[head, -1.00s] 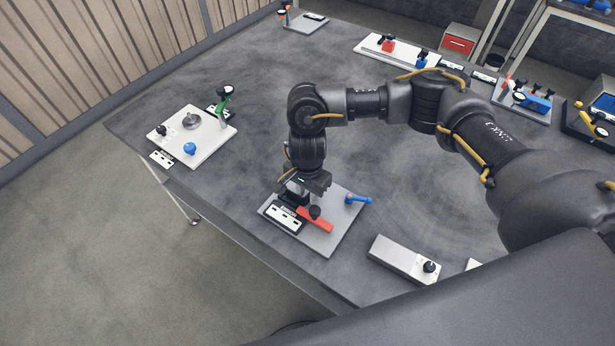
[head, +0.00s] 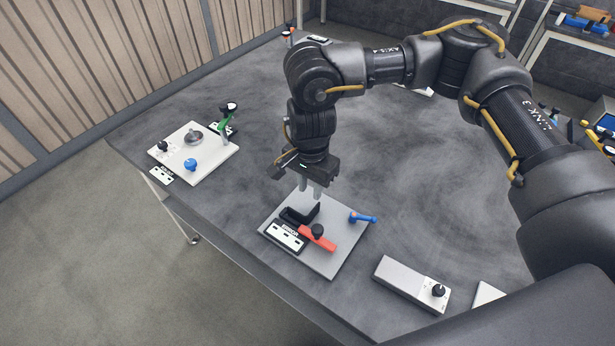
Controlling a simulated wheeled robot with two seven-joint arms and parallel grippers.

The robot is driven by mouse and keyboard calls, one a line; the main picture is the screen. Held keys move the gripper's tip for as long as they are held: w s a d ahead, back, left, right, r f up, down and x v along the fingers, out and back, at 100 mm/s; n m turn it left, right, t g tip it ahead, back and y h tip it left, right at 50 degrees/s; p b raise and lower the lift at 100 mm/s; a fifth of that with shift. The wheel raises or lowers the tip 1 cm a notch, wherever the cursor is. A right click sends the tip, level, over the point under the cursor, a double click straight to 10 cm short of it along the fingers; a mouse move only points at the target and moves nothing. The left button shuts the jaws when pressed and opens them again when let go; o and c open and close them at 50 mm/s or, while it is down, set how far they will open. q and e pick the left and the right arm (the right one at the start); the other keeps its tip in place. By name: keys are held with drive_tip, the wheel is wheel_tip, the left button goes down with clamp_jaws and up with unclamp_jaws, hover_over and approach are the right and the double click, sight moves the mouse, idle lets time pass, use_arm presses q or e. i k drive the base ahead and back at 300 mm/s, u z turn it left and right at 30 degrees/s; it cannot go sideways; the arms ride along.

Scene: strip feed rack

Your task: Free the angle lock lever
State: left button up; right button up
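The frame does not make plain which part is the angle lock lever; the blue lever at the plate's right corner looks most like one. My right gripper (head: 311,190) points down above the bracket. Its two pale fingers look slightly apart, with nothing seen between them. My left gripper is not in view.
A white plate (head: 211,165) with a blue knob, a metal disc and a green-handled part stands at the left. A grey box (head: 405,282) with a black knob lies at the lower right. My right arm crosses above the table and hides part of its far side. The table's middle is clear.

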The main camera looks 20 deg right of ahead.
sight(354, 217)
drive_tip(key=k, duration=1.5)
